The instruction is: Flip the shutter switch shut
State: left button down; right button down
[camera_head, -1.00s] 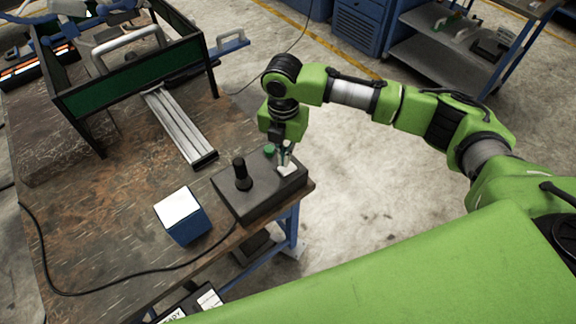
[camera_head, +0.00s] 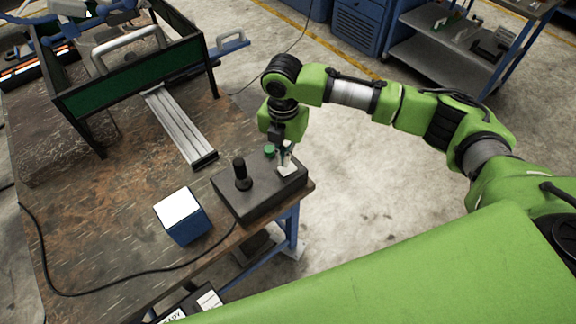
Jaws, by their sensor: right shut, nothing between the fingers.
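A dark grey control box (camera_head: 252,202) sits at the front right corner of the wooden table. It carries a black joystick (camera_head: 241,173), a green button (camera_head: 269,151) and, at its right end, a small pale switch plate (camera_head: 288,169). My right gripper (camera_head: 284,158) points down at that plate, its fingers closed with nothing between them. The fingertips are at or just above the switch; I cannot tell whether they touch. The fingers partly hide the switch lever, so its position is unclear. My left gripper is not in view.
A blue box with a white top (camera_head: 181,214) stands left of the control box. A metal rail (camera_head: 180,127) lies behind, beside a black frame with a green panel (camera_head: 135,80). A black cable (camera_head: 100,291) runs along the table's front.

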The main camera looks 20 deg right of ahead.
aim_at(285, 170)
jog(key=shift+s+f+b, duration=0.1)
jog(key=shift+f+b, duration=0.45)
jog(key=shift+f, duration=1)
dwell(0.6)
jog(key=shift+r+p, duration=0.8)
jog(key=shift+p, duration=0.2)
notch_tip(285, 170, up, 6)
jog(key=p, duration=0.6)
jog(key=shift+f, duration=0.25)
jog(key=shift+f, duration=0.1)
